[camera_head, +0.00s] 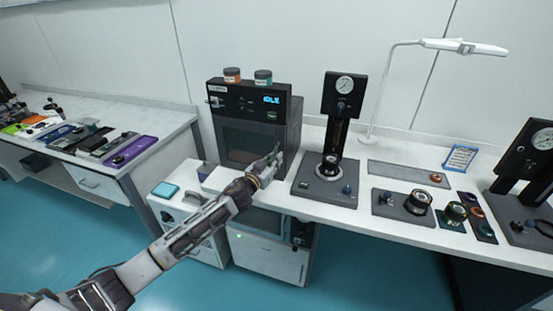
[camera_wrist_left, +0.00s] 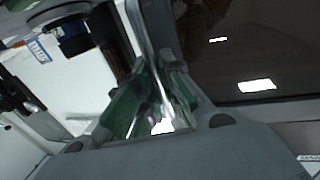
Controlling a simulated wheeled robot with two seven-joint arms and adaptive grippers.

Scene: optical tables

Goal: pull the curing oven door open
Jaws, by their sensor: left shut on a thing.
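The curing oven (camera_head: 291,117) is a dark box on the bench, with a lit "IDLE" display. Its door (camera_head: 240,141) has a dark window and looks shut in the head view. My left gripper (camera_head: 276,158) is at the right side of the door front. In the left wrist view, my left gripper (camera_wrist_left: 155,105) is shut on the door handle (camera_wrist_left: 153,45), a pale upright bar between the green-padded fingers. The dark door glass (camera_wrist_left: 240,60) is to the right of the bar. The handle is hidden by the gripper in the head view. My right gripper is not in view.
Two jars (camera_head: 232,75) (camera_head: 263,77) stand on top of the oven. A gauge press (camera_head: 338,120) stands on the bench to its right. A white cabinet (camera_head: 190,215) with a teal-topped item is at lower left. The floor in front is clear.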

